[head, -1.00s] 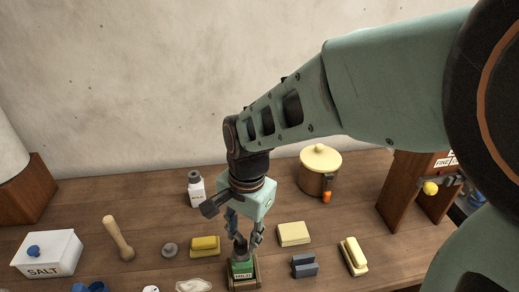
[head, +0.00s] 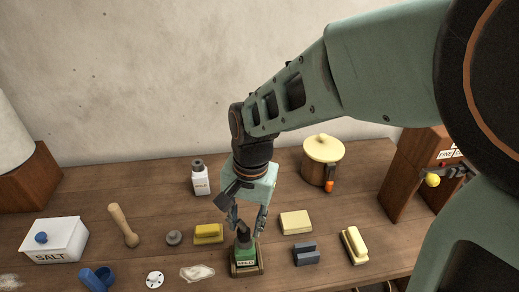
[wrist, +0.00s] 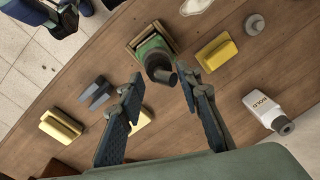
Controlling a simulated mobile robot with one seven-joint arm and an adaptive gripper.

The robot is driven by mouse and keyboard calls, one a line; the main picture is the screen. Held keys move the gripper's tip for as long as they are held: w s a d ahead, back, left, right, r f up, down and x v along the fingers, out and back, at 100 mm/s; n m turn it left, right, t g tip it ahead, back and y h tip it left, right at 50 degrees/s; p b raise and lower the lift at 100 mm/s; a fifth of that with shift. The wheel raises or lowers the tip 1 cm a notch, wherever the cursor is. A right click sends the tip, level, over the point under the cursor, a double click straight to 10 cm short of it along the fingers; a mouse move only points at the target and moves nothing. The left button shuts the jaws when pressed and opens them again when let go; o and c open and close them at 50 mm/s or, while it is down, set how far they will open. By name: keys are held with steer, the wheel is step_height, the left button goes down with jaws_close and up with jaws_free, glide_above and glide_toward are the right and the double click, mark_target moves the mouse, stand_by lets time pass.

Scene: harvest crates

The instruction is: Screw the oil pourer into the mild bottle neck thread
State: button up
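The green mild bottle (head: 245,259) stands in a small wooden holder (head: 233,271) near the table's front. The dark oil pourer (head: 244,237) sits upright on top of the bottle; I cannot tell how far it is threaded in. In the wrist view the pourer (wrist: 157,66) covers most of the bottle's top, and the bottle's green shoulder (wrist: 148,45) shows beside it. My gripper (head: 248,222) is open just above the pourer. In the wrist view my gripper's fingers (wrist: 159,82) are spread, with clear gaps to the pourer and nothing held.
A yellow block (head: 208,233), a cream block (head: 295,222) and a grey block (head: 305,254) lie near the holder. A white bottle (head: 200,180) and a lidded pot (head: 318,172) stand behind. A salt box (head: 55,241) is at left, a wooden stand (head: 405,190) at right.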

steer(key=shift+n, duration=0.9)
steer(key=shift+p, duration=0.3)
steer(key=shift+a+n, duration=0.1)
steer(key=shift+n, duration=0.8)
steer(key=shift+n+p, duration=0.3)
steer(key=shift+n, duration=0.5)
steer(key=shift+a+n+g, duration=0.1)
steer(key=shift+n+g, duration=0.2)
steer(key=shift+n, duration=0.6)
